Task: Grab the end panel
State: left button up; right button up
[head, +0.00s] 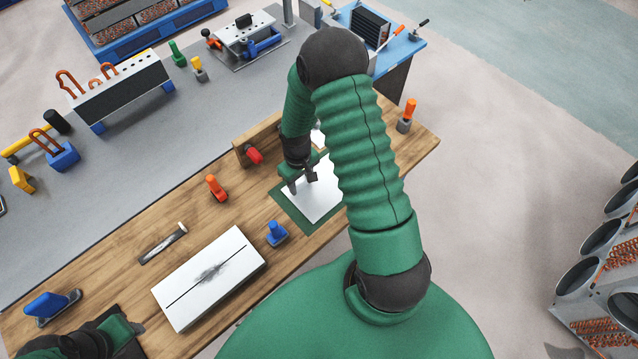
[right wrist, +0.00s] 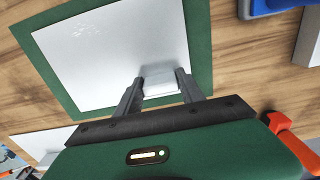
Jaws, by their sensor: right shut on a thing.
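The end panel (head: 318,198) is a flat silver-white sheet on a green mat (head: 284,206) at the right part of the wooden bench. It also shows in the right wrist view (right wrist: 115,55), with a short bent flange at its near edge. My right gripper (head: 303,182) is over the panel's left part in the head view. In the right wrist view its two fingers (right wrist: 158,85) are on either side of the flange and shut on it. My own right arm hides part of the panel in the head view. My left gripper (head: 130,328) is only partly seen at the lower left.
A white box-like block with a dark line (head: 210,278) lies on the bench. Near it are a blue tool (head: 276,233), an orange-red tool (head: 216,187) and a metal bar (head: 163,243). A wooden block with a red knob (head: 254,155) stands beside the mat.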

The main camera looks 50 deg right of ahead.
grip_shut()
jog(key=shift+w, duration=0.1)
jog(key=shift+d+r, duration=0.1)
